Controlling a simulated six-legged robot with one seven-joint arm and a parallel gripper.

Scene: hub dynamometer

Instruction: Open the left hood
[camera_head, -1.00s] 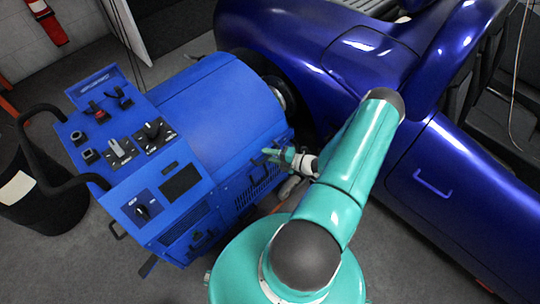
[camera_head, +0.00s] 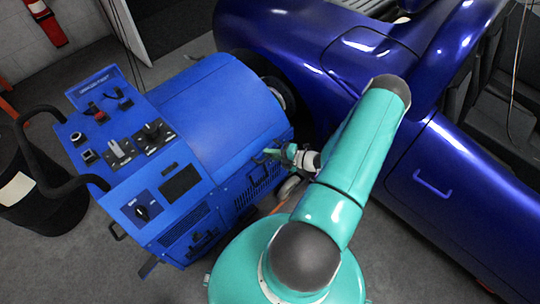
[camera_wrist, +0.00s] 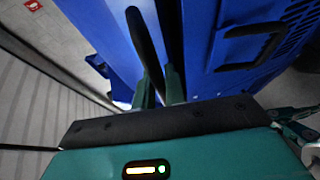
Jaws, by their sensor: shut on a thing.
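The blue dynamometer machine (camera_head: 170,165) stands left of centre in the head view, with a rounded blue hood (camera_head: 220,108) on its car side. The hood looks down. My gripper (camera_head: 266,156) is at the machine's right front side, below the hood. In the wrist view my gripper (camera_wrist: 160,88) has its two teal fingers close together around a long black handle (camera_wrist: 147,45), which stands against a blue panel. The fingers partly hide the handle's lower end. Which panel the handle belongs to is hard to tell.
A second black handle (camera_wrist: 250,48) is right of my fingers in the wrist view. A dark blue car (camera_head: 440,150) stands close on the right. A black bin (camera_head: 45,205) is at the left. Grey floor (camera_head: 100,270) is free at the front left.

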